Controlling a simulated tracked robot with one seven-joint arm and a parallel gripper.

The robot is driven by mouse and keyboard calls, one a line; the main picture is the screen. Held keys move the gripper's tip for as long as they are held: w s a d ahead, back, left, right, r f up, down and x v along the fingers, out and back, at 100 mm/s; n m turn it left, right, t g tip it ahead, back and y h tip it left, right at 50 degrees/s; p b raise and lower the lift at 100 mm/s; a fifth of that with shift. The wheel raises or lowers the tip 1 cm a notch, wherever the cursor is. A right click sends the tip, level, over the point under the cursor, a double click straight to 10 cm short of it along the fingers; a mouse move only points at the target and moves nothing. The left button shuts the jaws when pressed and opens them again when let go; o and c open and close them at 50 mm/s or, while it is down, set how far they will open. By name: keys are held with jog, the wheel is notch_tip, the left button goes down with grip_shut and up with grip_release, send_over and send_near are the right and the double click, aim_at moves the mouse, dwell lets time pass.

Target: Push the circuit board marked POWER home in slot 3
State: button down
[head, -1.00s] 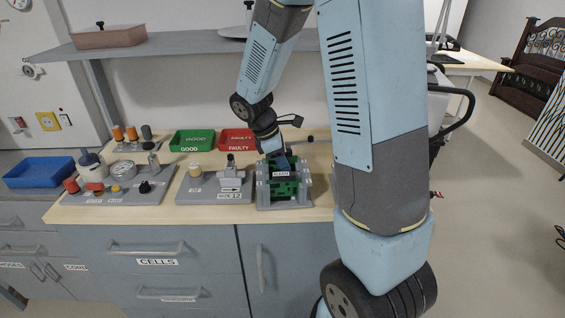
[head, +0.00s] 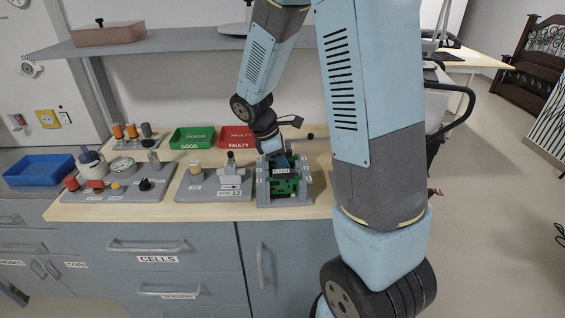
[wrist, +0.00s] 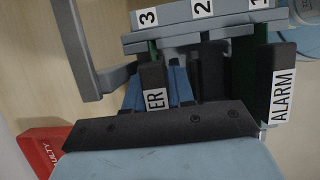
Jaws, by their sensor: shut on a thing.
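The circuit board marked POWER (wrist: 153,90) shows in the wrist view as a dark handle whose label reads only "ER"; the rest is hidden. My gripper (wrist: 154,76) has its blue fingers on either side of that handle and is shut on it. The handle lines up roughly with the "3" label (wrist: 148,17) on the grey rack. How deep the board sits in slot 3 cannot be told. In the head view my gripper (head: 274,152) is at the back of the rack (head: 285,198), its fingertips mostly hidden.
The ALARM board (wrist: 281,88) stands at the right, by the "1" label. A dark handle (wrist: 213,68) stands between the two boards. A red FAULTY tray (head: 237,140) and a green GOOD tray (head: 192,140) lie behind. Grey fixture plates (head: 213,190) are left of the rack.

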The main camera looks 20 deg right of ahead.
aim_at(287, 151)
dwell(0.3)
jog(key=c, duration=0.9)
grip_release()
jog(key=shift+r, duration=3.5)
